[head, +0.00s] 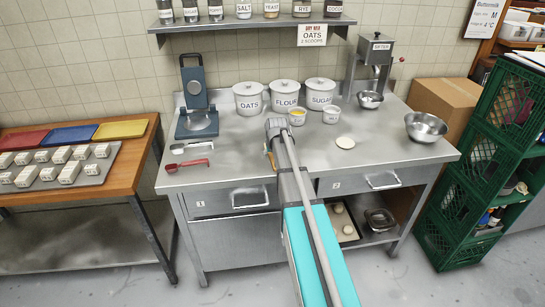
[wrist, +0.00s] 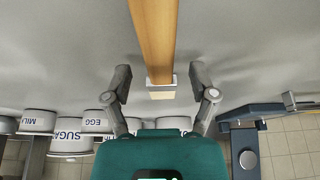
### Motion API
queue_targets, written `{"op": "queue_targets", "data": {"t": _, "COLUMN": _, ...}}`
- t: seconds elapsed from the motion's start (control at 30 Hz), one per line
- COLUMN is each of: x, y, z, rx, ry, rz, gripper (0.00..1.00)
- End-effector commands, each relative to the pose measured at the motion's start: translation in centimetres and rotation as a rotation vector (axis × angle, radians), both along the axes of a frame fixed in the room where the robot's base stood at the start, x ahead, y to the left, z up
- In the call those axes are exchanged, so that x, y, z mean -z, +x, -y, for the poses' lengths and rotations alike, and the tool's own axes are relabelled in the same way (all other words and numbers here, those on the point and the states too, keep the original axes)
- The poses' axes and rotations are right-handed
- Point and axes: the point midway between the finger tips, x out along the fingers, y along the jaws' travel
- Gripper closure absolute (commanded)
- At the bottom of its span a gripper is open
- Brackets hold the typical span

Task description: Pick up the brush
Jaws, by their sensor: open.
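The brush has a flat wooden handle (wrist: 154,35) and a pale ferrule and tip. In the wrist view the handle runs down from the top edge, and its pale end lies between the fingers of my gripper (wrist: 161,76). The fingers are open, with a gap on each side of the brush. In the head view only a small orange-brown strip of the brush (head: 271,160) shows at the left of my arm. My gripper (head: 276,128) is over the middle of the steel bench (head: 235,170), and my arm hides much of that spot.
Labelled canisters (head: 285,95) and small pots (head: 331,116) stand behind my gripper. A blue-grey scale (head: 197,110) and red measuring spoon (head: 187,165) are at left.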

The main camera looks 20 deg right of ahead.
Motion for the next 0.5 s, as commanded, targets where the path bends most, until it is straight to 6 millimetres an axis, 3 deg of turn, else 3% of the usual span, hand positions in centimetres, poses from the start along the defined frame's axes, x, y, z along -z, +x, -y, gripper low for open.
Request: {"op": "queue_targets", "data": {"t": 0.5, "x": 0.47, "y": -0.01, "z": 0.02, "rx": 0.0, "ry": 0.0, "rz": 0.0, "gripper": 0.26}}
